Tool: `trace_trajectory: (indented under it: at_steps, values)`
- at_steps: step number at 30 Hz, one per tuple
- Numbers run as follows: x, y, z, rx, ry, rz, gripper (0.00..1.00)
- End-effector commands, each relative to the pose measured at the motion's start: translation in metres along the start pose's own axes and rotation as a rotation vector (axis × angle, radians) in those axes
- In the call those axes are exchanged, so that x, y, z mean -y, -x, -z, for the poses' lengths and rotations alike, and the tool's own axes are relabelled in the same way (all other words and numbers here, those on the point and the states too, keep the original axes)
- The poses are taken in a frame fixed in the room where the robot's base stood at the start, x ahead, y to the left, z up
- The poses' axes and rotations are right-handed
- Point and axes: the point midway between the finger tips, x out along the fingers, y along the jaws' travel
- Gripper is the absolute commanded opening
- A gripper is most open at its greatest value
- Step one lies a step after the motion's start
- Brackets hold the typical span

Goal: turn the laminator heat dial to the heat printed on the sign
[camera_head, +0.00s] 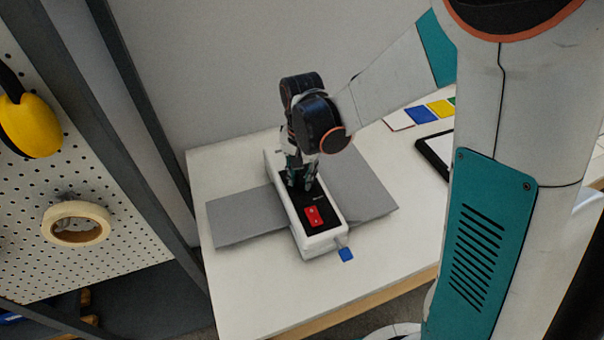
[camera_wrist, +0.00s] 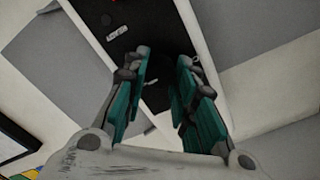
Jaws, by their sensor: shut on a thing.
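The laminator (camera_head: 322,243) is a long white machine with a black top panel (camera_wrist: 125,25). It stands on the table with grey flaps at its sides. A red switch (camera_head: 313,216) is on the near end of the panel. A blue-tipped lever (camera_head: 346,254) sticks out at the near right corner. My gripper (camera_head: 303,183) points down at the panel behind the red switch. It is shut on the heat dial, which is mostly hidden between the fingers (camera_wrist: 163,75). The dial's pointer and scale marks cannot be read. I cannot make out a sign with a printed heat.
The white table (camera_head: 250,285) has free room in front of the laminator. Coloured cards (camera_head: 421,114) and a dark-framed tablet or board (camera_head: 437,150) lie at the right, partly behind my arm. A pegboard at the left holds a tape roll (camera_head: 76,238) and yellow ear muffs (camera_head: 30,126).

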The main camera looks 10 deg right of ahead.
Motion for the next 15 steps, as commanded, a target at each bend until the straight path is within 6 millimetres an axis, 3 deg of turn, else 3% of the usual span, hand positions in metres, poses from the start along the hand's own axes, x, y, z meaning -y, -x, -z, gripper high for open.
trace_trajectory:
  at_steps: [15]
  values:
    - [0.0001,0.0000,0.0001,0.000,-0.073,0.000,0.02]
